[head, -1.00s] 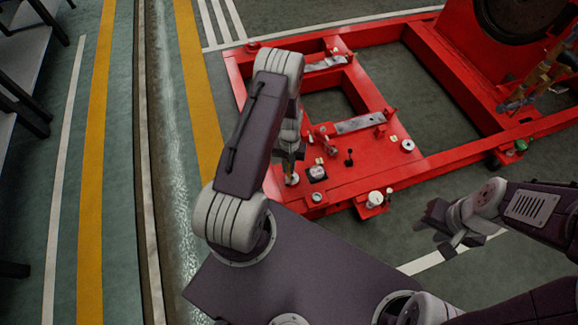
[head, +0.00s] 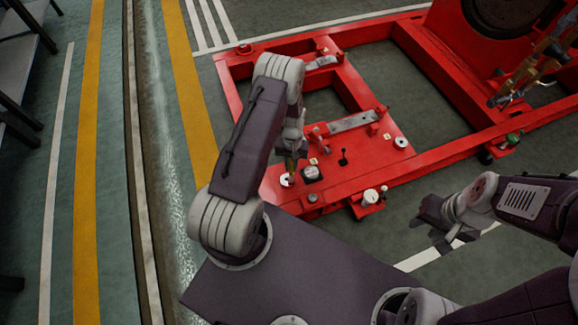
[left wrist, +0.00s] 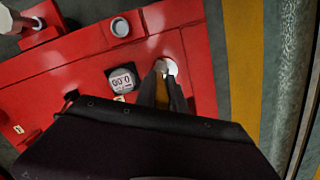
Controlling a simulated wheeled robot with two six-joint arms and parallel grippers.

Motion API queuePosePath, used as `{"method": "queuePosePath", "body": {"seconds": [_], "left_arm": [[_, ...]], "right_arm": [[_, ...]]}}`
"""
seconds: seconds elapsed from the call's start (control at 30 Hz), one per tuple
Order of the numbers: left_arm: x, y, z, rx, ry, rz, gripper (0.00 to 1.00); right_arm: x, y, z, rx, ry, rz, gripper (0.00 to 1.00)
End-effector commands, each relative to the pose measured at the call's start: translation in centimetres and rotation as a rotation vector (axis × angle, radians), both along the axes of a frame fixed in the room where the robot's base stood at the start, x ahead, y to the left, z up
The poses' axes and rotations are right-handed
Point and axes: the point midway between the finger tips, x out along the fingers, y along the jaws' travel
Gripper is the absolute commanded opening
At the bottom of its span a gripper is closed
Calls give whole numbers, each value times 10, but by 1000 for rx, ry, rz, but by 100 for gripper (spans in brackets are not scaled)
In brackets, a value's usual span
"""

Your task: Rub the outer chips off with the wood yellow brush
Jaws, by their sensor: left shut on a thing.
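My left gripper (head: 291,163) points down over the near left corner of the red pumpset frame (head: 345,185). It is shut on a thin yellow-brown thing, apparently the brush (head: 290,167), mostly hidden by the fingers. In the left wrist view, the gripper fingers (left wrist: 166,92) reach to a round whitish part (left wrist: 168,67) on the red plate, and the brush's yellow-brown side (left wrist: 178,98) shows. Whether the brush touches that part I cannot tell. No separate chips can be made out. My right gripper (head: 434,221) is open and empty, right of the frame.
A dial gauge (head: 312,173) sits just right of the whitish part. A small black lever (head: 343,156), a metal bar (head: 352,122) and a white cylinder (head: 370,196) stand nearby on the red frame. Red machinery (head: 470,40) rises at the back right. Green floor lies left.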

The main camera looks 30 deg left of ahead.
Motion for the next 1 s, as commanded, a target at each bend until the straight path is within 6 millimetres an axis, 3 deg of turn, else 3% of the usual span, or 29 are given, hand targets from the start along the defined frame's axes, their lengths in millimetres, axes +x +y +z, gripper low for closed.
{"method": "queuePosePath", "body": {"seconds": [0.4, 1.0], "left_arm": [[7, 10, -1, 0, 0, 2, 0], [-9, 23, 1, -1, 3, 2, 0]], "right_arm": [[0, 0, -4, 0, 0, 0, 36], [0, 0, 10, 0, 0, 0, 36]]}}
